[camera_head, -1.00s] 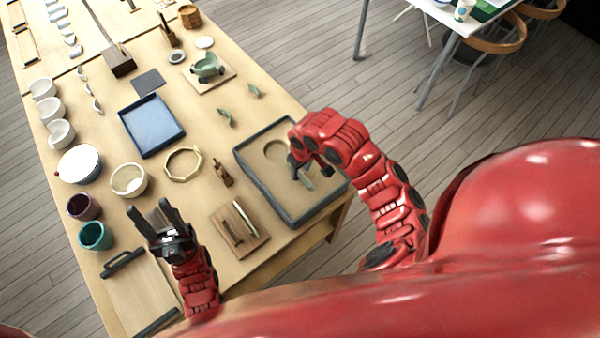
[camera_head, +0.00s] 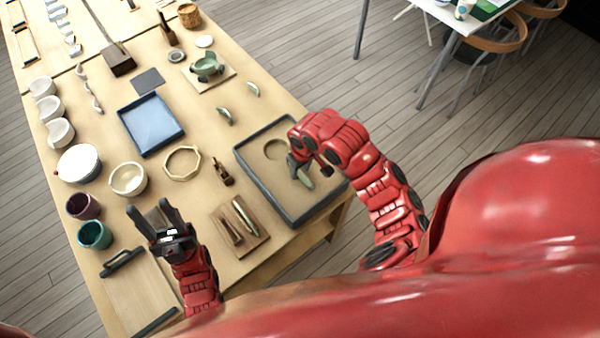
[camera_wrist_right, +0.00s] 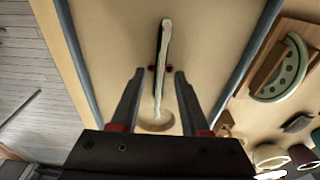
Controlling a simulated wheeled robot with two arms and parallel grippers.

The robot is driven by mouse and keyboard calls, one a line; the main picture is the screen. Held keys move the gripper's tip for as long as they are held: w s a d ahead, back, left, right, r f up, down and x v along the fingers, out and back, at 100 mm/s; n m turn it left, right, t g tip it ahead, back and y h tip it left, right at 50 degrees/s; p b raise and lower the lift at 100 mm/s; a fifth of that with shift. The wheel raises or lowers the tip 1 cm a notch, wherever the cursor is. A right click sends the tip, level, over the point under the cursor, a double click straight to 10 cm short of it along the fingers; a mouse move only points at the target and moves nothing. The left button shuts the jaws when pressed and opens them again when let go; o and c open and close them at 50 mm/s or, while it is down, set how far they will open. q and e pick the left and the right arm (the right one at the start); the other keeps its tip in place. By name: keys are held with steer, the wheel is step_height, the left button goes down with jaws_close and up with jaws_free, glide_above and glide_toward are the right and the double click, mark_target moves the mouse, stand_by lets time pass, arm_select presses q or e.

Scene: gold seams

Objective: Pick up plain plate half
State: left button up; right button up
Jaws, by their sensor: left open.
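A pale, thin plate half (camera_wrist_right: 162,60) stands on edge inside the dark-rimmed tray, seen nearly edge-on in the right wrist view. In the head view a greenish piece (camera_head: 306,179) shows in the tray beside my right gripper (camera_head: 297,168), partly hidden by it. My right gripper is open in the wrist view (camera_wrist_right: 160,72), its fingers either side of the plate half's line; contact does not show. Small red parts lie beside the plate half. My left gripper (camera_head: 147,206) is open and empty over the table's near left part.
The dark-rimmed tray (camera_head: 262,187) holds a round ring mark. A wooden stand with a dotted green half disc (camera_wrist_right: 283,70) lies outside it.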

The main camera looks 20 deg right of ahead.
jaws_close()
steer(key=shift+r, duration=0.15)
